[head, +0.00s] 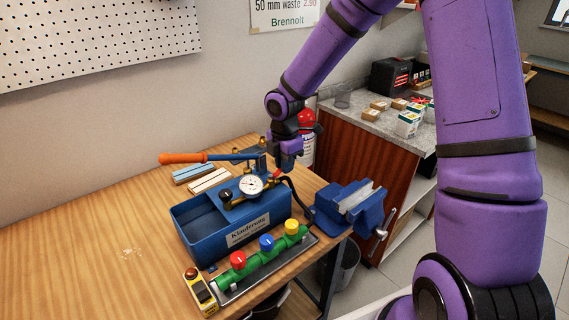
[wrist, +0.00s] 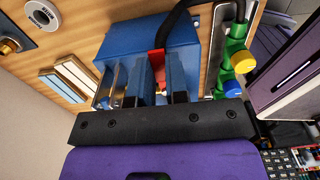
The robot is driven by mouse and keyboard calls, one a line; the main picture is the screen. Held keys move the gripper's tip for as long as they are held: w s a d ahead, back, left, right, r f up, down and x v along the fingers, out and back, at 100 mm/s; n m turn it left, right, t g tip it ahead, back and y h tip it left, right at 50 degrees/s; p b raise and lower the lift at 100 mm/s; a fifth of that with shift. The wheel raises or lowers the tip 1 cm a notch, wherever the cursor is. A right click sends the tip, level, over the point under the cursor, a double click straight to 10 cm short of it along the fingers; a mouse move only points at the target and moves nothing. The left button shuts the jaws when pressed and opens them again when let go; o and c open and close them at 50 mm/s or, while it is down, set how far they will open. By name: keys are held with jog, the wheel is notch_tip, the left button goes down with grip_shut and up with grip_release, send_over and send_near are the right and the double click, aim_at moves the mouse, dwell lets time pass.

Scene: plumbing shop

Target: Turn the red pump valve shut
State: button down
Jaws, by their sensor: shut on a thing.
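The blue test pump (head: 205,225) stands on the wooden bench, with an orange-tipped lever (head: 183,158) and a round gauge (head: 250,185). My gripper (head: 281,168) is at the pump's back right end, pointing down.
A green manifold (head: 252,267) with red, blue and yellow knobs lies in front of the pump. A yellow device (head: 199,290) is at its left end. A blue vise (head: 352,205) is on the right. Pale strips (head: 209,181) lie behind the pump. The bench's left side is clear.

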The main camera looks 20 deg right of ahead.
jog(key=shift+s, duration=0.1)
jog(key=s+m, duration=0.1)
jog(key=m, duration=0.2)
jog(key=s+m, duration=0.1)
jog(key=m, duration=0.3)
jog(key=s+m, duration=0.2)
jog(key=m, duration=0.1)
jog(key=shift+a+m, duration=0.3)
jog(key=shift+a, duration=0.1)
jog(key=m, duration=0.1)
jog(key=s+a+m, duration=0.1)
jog(key=m, duration=0.1)
jog(key=shift+s+a+m, duration=0.2)
jog(key=shift+a+m, duration=0.15)
jog(key=shift+m, duration=0.7)
jog(key=shift+s+a+m, duration=0.15)
jog(key=shift+a+m, duration=0.2)
jog(key=shift+m, duration=0.7)
jog(key=c, duration=1.1)
grip_release()
jog(key=shift+r, duration=0.1)
